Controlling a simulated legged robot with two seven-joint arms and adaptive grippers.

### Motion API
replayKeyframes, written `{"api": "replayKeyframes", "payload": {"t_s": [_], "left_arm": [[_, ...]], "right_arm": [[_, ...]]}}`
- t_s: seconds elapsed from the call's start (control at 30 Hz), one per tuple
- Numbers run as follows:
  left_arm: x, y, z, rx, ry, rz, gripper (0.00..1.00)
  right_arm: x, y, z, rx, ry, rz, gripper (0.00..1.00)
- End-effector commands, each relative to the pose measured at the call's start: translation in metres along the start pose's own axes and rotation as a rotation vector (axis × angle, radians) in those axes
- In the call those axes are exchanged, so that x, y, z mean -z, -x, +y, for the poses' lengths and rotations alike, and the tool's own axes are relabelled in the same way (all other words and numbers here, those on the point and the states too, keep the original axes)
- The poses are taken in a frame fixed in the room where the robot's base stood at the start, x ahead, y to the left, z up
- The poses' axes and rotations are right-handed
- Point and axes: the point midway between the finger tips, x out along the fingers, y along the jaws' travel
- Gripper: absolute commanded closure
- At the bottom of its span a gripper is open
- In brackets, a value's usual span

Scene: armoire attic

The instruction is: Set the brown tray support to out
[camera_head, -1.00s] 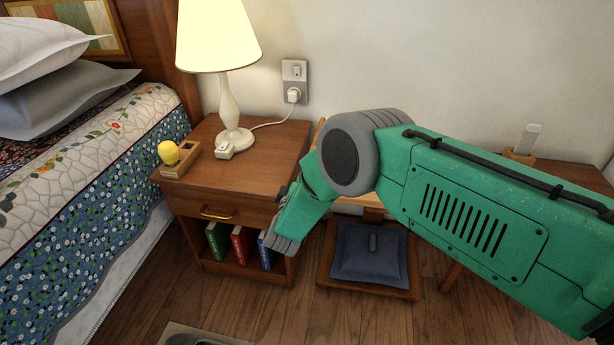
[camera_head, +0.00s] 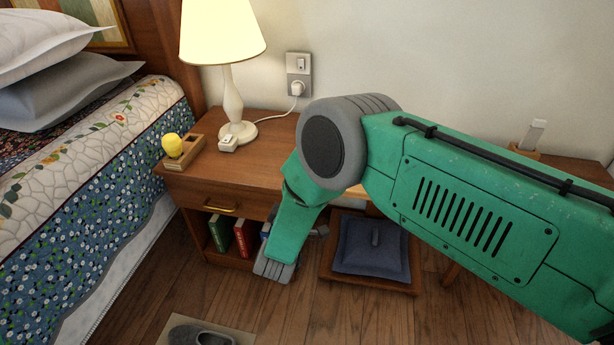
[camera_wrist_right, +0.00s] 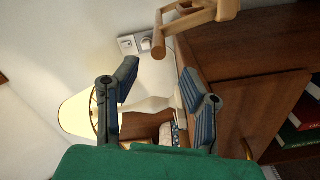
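A light-brown wooden piece with a rounded bar (camera_wrist_right: 185,22) shows at the top of the right wrist view. It looks like the tray support, but I cannot tell its setting. In the head view a strip of light wood (camera_head: 368,207) shows beside the nightstand, mostly hidden behind my right arm. My right gripper (camera_wrist_right: 158,75) is open and empty in the wrist view, its fingers spread apart and the wooden bar beyond them. In the head view its fingers are mostly hidden by my green forearm. My left gripper is not in view.
The nightstand (camera_head: 225,176) holds a lamp (camera_head: 233,105) and a small holder with a yellow knob (camera_head: 180,152). A wooden base with a blue cushion (camera_head: 372,250) lies on the floor. The bed (camera_head: 75,190) is at left; a slipper (camera_head: 205,337) is in front.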

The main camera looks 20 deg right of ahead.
Motion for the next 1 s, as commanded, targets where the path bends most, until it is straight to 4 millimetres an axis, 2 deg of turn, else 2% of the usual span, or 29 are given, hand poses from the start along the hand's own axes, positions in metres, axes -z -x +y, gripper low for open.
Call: {"api": "replayKeyframes", "payload": {"t_s": [0.1,0.3,0.83,1.0], "left_arm": [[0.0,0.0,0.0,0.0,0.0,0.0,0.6],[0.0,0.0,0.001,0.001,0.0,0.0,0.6],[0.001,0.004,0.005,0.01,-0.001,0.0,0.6],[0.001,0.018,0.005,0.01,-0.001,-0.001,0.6]], "right_arm": [[0.001,0.021,0.0,0.001,-0.001,0.001,0.62],[0.0,0.036,0.0,0.0,-0.001,0.0,0.62],[-0.001,0.037,0.0,0.005,-0.004,0.001,0.62],[-0.017,0.037,0.001,0.127,-0.057,0.031,0.62]]}}
